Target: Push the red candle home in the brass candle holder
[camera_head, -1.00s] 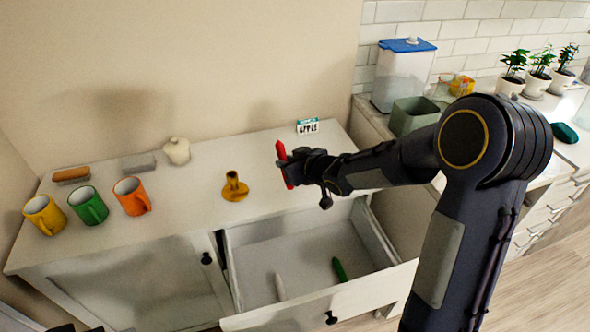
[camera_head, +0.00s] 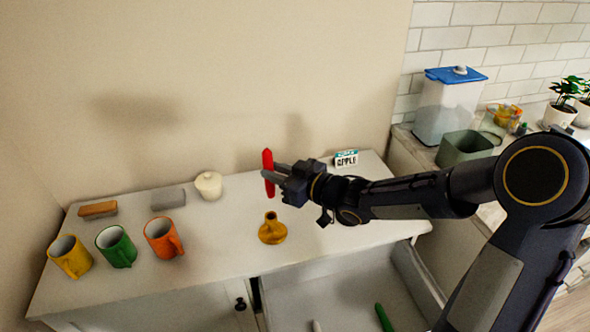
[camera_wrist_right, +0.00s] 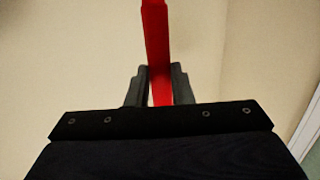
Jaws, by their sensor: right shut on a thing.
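The red candle (camera_head: 268,160) is upright in my right gripper (camera_head: 276,174), which is shut on it. In the right wrist view the candle (camera_wrist_right: 156,45) stands between the two fingers (camera_wrist_right: 159,88). The brass candle holder (camera_head: 272,230) stands on the white cabinet top, with an open, empty-looking socket at its top. The candle is apart from the holder, above and behind it in the head view. My left gripper is not in view.
The cabinet top (camera_head: 215,242) also bears yellow (camera_head: 70,257), green (camera_head: 116,247) and orange (camera_head: 163,238) mugs, a white pot (camera_head: 209,186), a grey block (camera_head: 168,199) and a label card (camera_head: 346,159). An open drawer (camera_head: 345,295) below holds a green candle (camera_head: 383,317).

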